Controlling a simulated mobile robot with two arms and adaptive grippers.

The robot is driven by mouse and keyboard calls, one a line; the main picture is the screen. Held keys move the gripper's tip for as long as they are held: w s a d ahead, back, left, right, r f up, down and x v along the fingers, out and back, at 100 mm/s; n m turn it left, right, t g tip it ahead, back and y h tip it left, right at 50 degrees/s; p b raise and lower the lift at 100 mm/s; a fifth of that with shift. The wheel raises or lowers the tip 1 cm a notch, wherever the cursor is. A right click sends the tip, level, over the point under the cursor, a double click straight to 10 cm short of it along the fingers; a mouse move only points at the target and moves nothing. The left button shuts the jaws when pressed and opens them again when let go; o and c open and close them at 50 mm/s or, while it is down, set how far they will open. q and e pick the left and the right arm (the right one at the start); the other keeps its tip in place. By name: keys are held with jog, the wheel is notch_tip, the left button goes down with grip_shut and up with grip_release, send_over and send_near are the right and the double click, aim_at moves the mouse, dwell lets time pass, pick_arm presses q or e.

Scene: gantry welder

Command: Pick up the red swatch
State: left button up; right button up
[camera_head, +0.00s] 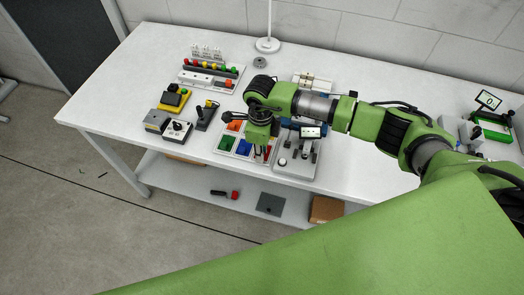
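A white tray (218,152) on the workbench holds small coloured pieces: orange (236,125), green (226,143) and blue (244,147). A small red piece (267,151), likely the red swatch, shows at the tray's right side, partly hidden by my gripper. My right gripper (263,154) reaches in from the right and points down over this right side of the tray, its dark fingers by the red piece. The fingers are too small to tell whether they are open, shut or touching it. My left gripper is not in view.
A grey fixture (296,164) with a small screen stands close right of the tray. A joystick (205,115), control boxes (176,129) and a yellow box (174,100) stand to the left. A lamp stand (267,45) is behind. The lower shelf (180,182) holds a few items.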

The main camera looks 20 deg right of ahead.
jog(key=c, duration=0.5)
jog(key=shift+o, duration=0.2)
